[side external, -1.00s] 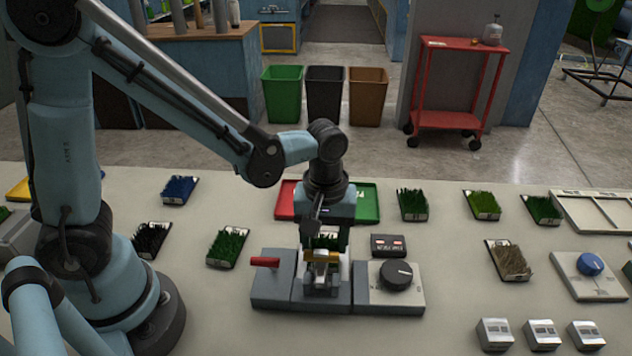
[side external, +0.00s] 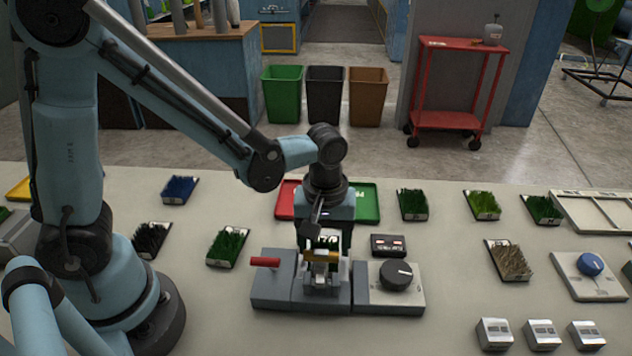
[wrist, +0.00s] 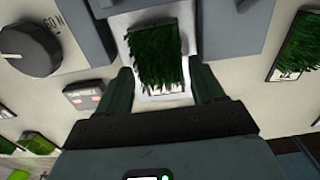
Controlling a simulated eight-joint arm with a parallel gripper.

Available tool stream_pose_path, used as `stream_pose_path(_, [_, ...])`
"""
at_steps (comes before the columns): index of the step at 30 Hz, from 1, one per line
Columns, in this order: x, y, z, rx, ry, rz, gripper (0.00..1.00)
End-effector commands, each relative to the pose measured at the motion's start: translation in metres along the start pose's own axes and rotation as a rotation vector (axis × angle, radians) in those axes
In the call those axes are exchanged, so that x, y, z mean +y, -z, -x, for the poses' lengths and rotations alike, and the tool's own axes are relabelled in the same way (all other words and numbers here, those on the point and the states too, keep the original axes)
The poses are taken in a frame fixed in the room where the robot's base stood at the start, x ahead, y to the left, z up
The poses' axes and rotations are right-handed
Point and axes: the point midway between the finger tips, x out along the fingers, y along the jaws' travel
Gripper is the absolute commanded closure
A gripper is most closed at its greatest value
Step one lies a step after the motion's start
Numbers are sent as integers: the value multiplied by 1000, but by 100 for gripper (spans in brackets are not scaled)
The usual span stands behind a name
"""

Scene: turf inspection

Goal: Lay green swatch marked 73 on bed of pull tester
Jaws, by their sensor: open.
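A green turf swatch (wrist: 157,55) lies on the pale bed of the pull tester (side external: 270,292), between my fingers in the wrist view. Its white label is too small to read. My gripper (wrist: 163,80) points down over the bed. It is open, with one finger on each side of the swatch, and a gap shows between the fingers and the turf. My gripper also shows in the side view (side external: 324,248).
The tester has a red handle (side external: 265,262) and a black dial (side external: 396,274). A small display box (side external: 388,245) stands behind the dial. Red (side external: 287,203) and green (side external: 367,203) trays lie behind my gripper. Several other swatches lie around, including a green one (side external: 228,246) to the left.

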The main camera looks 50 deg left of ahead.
Motion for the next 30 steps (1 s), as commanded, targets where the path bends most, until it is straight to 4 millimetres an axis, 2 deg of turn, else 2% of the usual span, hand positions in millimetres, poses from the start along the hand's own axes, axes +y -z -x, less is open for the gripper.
stream_pose_path(5, [0, 0, 19, 0, 0, 0, 32])
stream_pose_path(21, [0, 0, 96, 0, 0, 0, 32])
stream_pose_path(30, [-1, 0, 118, 2, -3, -4, 32])
